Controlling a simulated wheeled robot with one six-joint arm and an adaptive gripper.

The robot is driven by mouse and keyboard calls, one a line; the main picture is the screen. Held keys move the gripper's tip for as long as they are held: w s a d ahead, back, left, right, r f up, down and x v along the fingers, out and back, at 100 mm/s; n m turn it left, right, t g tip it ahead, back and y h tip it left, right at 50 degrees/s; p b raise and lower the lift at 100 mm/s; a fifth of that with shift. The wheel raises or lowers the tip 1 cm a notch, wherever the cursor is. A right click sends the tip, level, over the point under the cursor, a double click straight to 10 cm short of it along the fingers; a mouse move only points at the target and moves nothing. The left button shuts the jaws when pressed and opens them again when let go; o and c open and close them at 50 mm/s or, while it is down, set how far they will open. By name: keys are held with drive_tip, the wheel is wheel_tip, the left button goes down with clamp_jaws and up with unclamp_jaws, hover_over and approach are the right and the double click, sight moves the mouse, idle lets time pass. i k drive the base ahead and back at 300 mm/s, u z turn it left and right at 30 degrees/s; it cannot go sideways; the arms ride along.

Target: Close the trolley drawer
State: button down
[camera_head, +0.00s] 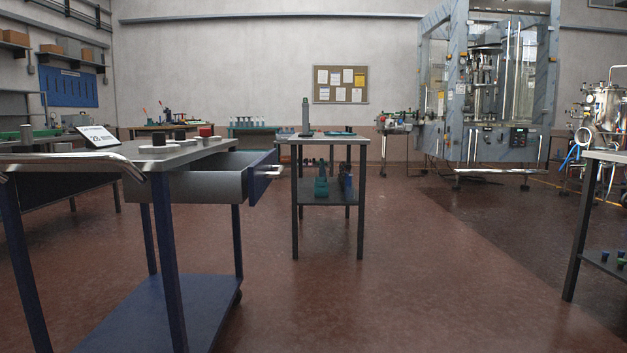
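The trolley (170,290) stands at the left, with blue legs, a blue lower shelf and a grey top. Its drawer (208,186) is pulled out toward the right, well clear of the body. The drawer's front panel is dark blue and carries a pale bar handle (268,172) on its outer face. The inside of the drawer is mostly hidden by its near side wall. My gripper does not show in this view.
A small table (328,139) with dark legs and a lower shelf stands just beyond the drawer. Another table (585,220) is at the right edge. A large framed machine (490,90) stands at the back right. The floor (420,270) between is clear.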

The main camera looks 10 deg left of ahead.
sight(223, 178)
drive_tip(key=z, duration=0.05)
drive_tip(key=i, duration=0.65)
drive_tip(key=u, duration=0.8)
drive_tip(key=i, duration=0.5)
drive_tip(key=u, duration=0.6)
